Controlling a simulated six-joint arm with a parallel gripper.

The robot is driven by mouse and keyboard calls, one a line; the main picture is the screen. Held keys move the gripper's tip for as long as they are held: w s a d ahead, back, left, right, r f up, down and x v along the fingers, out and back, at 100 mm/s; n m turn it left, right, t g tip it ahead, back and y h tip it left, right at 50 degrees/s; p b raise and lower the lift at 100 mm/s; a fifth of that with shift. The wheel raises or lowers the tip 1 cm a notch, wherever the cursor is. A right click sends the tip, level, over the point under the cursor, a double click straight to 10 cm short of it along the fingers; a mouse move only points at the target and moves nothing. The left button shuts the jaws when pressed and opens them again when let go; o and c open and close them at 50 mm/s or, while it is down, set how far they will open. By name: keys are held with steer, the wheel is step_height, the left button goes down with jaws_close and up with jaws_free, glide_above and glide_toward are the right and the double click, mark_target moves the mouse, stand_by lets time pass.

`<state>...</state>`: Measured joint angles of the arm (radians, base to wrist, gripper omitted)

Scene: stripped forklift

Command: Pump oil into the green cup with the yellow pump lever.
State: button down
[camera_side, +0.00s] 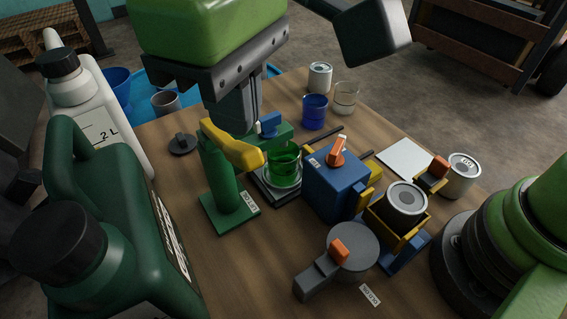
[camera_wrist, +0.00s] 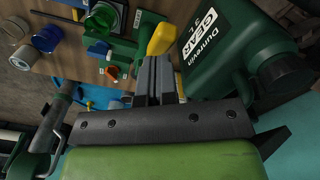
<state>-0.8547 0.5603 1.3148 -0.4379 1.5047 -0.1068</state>
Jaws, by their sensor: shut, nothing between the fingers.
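The yellow pump lever (camera_side: 232,147) tops a green pump (camera_side: 222,185) on a square green base. The lever slopes down to the right, its end close to the green cup. The green cup (camera_side: 284,166) stands upright on a small plate to the right of the pump; its oil level is hard to tell. My gripper (camera_side: 238,128) is shut and empty, pointing down behind the lever, its tips partly hidden by it. In the wrist view the shut fingers (camera_wrist: 155,60) end close to the lever (camera_wrist: 162,40); contact cannot be told.
A blue box (camera_side: 335,185) with an orange switch stands right of the cup. A large dark green jug (camera_side: 110,240) and a white jug (camera_side: 95,110) crowd the left. A blue cup (camera_side: 314,112), glass and can stand behind. A round grey device (camera_side: 350,255) lies in front.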

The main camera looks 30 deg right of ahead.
stand_by(0.5)
steer(key=shift+f, duration=4.3)
steer(key=shift+r, duration=4.3)
steer(key=shift+f, duration=0.1)
steer(key=shift+f, duration=4.2)
steer(key=shift+r, duration=4.3)
